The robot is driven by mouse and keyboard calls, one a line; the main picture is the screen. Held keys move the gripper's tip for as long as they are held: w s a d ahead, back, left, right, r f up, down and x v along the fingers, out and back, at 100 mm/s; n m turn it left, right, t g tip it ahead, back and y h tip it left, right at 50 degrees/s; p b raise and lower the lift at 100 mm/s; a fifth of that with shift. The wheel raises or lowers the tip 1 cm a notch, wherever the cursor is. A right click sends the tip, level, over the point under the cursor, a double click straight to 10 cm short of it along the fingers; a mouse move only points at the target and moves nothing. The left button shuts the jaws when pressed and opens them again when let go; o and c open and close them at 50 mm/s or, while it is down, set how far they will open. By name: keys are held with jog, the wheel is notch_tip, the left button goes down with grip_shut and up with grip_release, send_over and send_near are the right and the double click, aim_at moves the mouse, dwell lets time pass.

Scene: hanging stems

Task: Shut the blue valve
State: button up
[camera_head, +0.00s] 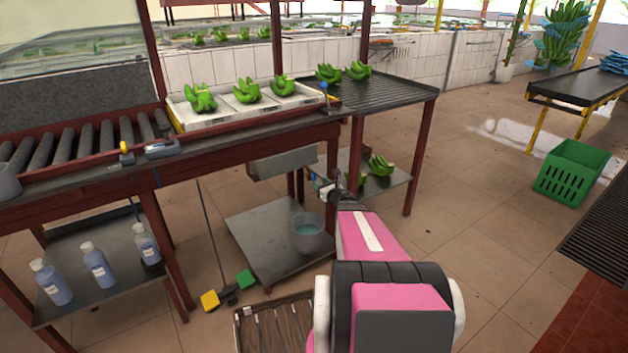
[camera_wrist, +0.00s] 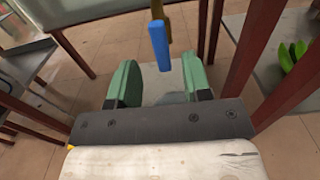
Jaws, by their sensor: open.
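The blue valve handle (camera_wrist: 159,44) shows in the wrist view as a flat blue lever hanging from a brass-coloured part at the top edge. My gripper (camera_wrist: 160,80) has two green fingers spread apart, with nothing held between them. The lever lies between the finger lines in the picture, at the fingertips or just beyond; I cannot tell whether it touches. In the head view my gripper (camera_head: 325,188) is below the table's right end, small and partly hidden by my arm. A small blue piece (camera_head: 323,86) stands on a post at the table edge; I cannot tell whether it is the same valve.
A red-framed table (camera_head: 250,138) carries a tray of bananas. A yellow-handled fitting (camera_head: 125,147) sits further left. A bucket (camera_head: 307,233) stands on a low shelf near my arm. Red legs flank my gripper. Open tiled floor lies right, before a green crate (camera_head: 572,172).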

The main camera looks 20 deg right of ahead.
aim_at(315, 179)
jog(key=x, duration=0.5)
jog(key=shift+w, duration=0.25)
grip_shut()
jog(key=m, duration=0.4)
jog(key=shift+d+m, duration=0.1)
jog(key=shift+m, duration=0.2)
jog(key=m, duration=0.4)
jog(key=shift+d+f+m, duration=0.1)
jog(key=shift+f+m, duration=0.05)
jog(key=shift+m, duration=0.15)
jog(key=m, duration=0.4)
jog(key=shift+d+f+m, duration=0.1)
jog(key=shift+m, duration=0.2)
jog(key=shift+f+m, duration=0.15)
jog(key=shift+m, duration=1.95)
